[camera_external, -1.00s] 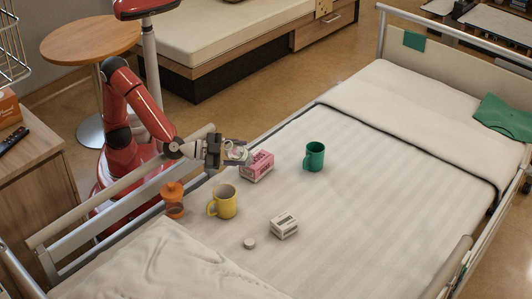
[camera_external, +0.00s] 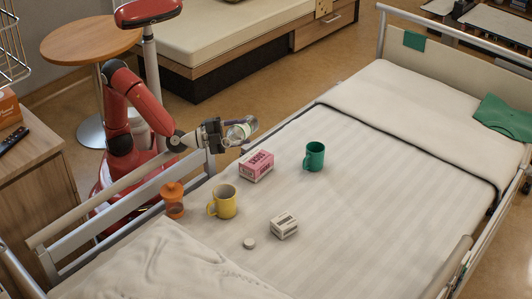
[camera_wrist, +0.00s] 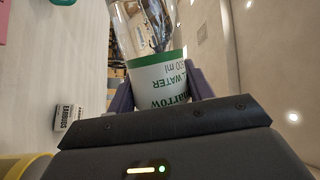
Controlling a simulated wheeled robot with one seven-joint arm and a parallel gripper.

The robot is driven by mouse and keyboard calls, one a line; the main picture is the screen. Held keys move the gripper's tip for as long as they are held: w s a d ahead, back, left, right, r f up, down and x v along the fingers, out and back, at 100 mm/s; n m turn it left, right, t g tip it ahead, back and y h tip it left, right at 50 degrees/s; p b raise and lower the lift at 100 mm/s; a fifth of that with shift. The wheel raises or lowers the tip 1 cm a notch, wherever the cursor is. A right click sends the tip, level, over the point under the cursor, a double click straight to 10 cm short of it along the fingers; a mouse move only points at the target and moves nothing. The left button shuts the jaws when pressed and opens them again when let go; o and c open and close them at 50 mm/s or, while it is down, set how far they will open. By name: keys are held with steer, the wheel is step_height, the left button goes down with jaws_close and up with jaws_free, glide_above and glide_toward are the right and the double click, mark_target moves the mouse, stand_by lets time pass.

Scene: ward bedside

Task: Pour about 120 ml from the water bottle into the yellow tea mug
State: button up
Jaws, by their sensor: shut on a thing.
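My gripper (camera_external: 226,135) is shut on the clear water bottle (camera_external: 240,130) and holds it in the air above the near side of the bed, beyond the pink box. The bottle looks tilted in the outside view. In the wrist view the bottle (camera_wrist: 158,72) sits between the fingers, with a white and green label. The yellow tea mug (camera_external: 223,202) stands upright on the bed, below my gripper in the picture and apart from it. A yellow rim (camera_wrist: 22,166) shows at the lower left of the wrist view. The mug's inside is too small to judge.
A pink box (camera_external: 257,166) stands between bottle and green mug (camera_external: 314,156). An orange lidded cup (camera_external: 173,199) is left of the yellow mug. A white box (camera_external: 284,225) and a small white round thing (camera_external: 249,243) lie to its right. The bed rail (camera_external: 120,199) runs along the near side.

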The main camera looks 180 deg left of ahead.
steer(key=shift+w+r+m+p, duration=0.15)
steer(key=shift+r+m+p, duration=0.35)
steer(key=shift+r+p, duration=0.15)
steer(key=shift+m+t+y+p, duration=0.4)
steer(key=shift+m, duration=0.3)
steer(key=shift+s, duration=0.55)
steer(key=shift+s+r+m+p, duration=0.15)
steer(key=shift+s+m+p, duration=0.15)
steer(key=shift+s+p, duration=0.05)
steer(key=shift+s+a+r+m+y+p, duration=0.15)
steer(key=shift+s+a+m+p, duration=0.05)
steer(key=shift+s, duration=0.15)
steer(key=shift+s+a+r+m+y+p, duration=0.1)
steer(key=shift+s+a+m+y+p, duration=0.1)
steer(key=shift+s, duration=0.15)
steer(key=shift+s+a+r+t, duration=0.2)
steer(key=shift+s+a+t, duration=0.1)
steer(key=shift+s+a, duration=0.3)
stand_by(0.5)
steer(key=shift+s+m+p, duration=0.15)
steer(key=shift+m+p, duration=0.15)
steer(key=shift+p, duration=0.05)
